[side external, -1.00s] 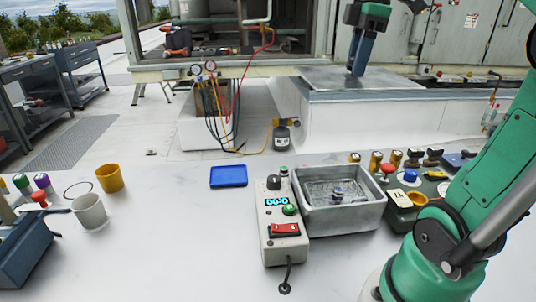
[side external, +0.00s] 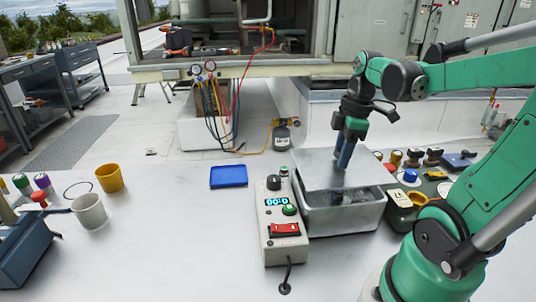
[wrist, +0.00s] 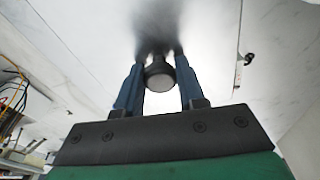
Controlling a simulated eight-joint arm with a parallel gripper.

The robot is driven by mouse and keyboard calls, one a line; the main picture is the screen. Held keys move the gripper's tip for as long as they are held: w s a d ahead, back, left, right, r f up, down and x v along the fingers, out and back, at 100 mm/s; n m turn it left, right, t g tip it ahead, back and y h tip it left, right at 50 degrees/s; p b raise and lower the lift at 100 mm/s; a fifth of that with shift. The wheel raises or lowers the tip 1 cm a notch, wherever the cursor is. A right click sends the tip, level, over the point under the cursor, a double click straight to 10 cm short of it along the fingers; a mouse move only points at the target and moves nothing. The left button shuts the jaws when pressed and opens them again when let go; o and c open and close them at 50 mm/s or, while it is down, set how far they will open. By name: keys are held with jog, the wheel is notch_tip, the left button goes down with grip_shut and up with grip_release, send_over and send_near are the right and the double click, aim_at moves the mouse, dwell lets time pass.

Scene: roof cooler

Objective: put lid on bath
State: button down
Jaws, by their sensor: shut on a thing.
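The bath (side external: 345,218) is a grey metal rectangular tub on the white surface, joined to a control box (side external: 283,222) with a lit display and red switch at its left. The lid (side external: 320,165) is a flat grey metal plate, held over the bath and covering the rear of its opening; the front of the opening still shows. Whether the lid touches the rim I cannot tell. My gripper (side external: 343,158) is shut on the lid's knob, which is dark and round between the blue fingers in the wrist view (wrist: 160,78).
A blue tray (side external: 228,176) lies left of the bath. A green case (side external: 402,215) and several small fittings stand close at the right. A yellow cup (side external: 110,178) and a white mug (side external: 89,211) are at the far left. The surface between mug and control box is clear.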

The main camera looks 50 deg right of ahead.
jog(key=shift+f, duration=0.95)
jog(key=shift+f, duration=0.2)
jog(key=shift+f, duration=0.4)
jog(key=c, duration=0.5)
grip_release()
